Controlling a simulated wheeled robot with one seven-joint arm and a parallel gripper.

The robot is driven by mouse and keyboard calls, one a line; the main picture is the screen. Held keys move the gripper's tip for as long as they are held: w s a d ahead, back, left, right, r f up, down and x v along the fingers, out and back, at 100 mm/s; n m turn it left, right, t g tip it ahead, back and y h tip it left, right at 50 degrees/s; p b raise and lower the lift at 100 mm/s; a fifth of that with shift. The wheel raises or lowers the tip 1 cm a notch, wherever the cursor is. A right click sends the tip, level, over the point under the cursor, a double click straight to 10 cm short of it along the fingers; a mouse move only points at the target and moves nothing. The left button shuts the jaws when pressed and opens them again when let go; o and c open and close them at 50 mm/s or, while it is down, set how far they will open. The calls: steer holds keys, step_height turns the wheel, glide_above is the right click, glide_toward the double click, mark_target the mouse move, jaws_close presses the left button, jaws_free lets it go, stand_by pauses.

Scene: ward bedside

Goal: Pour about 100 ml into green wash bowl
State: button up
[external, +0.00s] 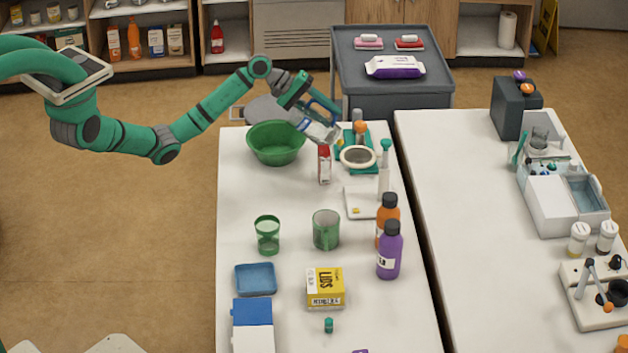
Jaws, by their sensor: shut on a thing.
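The green wash bowl (262,150) stands upright at the far left of the near white table. My gripper (316,112) is above the table, just right of the bowl and higher than its rim. It is shut on a small clear-and-white container (318,131), which is tilted well over, almost on its side. The container's left end is close to the bowl's right rim in the picture. I cannot tell which end is its mouth, how much is in it, or whether liquid is flowing. The inside bottom of the bowl is not clear to see.
A red-and-white bottle (324,166) stands just below the held container. A white ring-shaped dish (358,157) and a white pump bottle (384,175) are to the right. Green cups (326,230), orange (388,212) and purple (389,252) bottles stand nearer. Bare tabletop lies left of the cups.

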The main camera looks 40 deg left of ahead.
mark_target(306, 104)
steer(key=shift+s+a+r+t+h, duration=0.25)
steer(key=shift+a+t+h, duration=0.2)
steer(key=shift+h, duration=0.35)
steer(key=shift+s+a+r+t+h, duration=0.15)
steer(key=shift+s+a+t+h, duration=0.15)
steer(key=shift+a+t+h, duration=0.4)
steer(key=shift+s+a+r+h, duration=0.2)
steer(key=shift+a+r+h, duration=0.05)
steer(key=shift+a+h, duration=0.1)
steer(key=shift+s+a+r+h, duration=0.35)
steer(key=shift+a+r+h, duration=0.1)
steer(key=shift+a, duration=0.15)
stand_by(1.0)
steer(key=shift+s+d, duration=0.1)
steer(key=shift+d, duration=0.05)
stand_by(0.3)
steer(key=shift+r, duration=0.2)
stand_by(0.6)
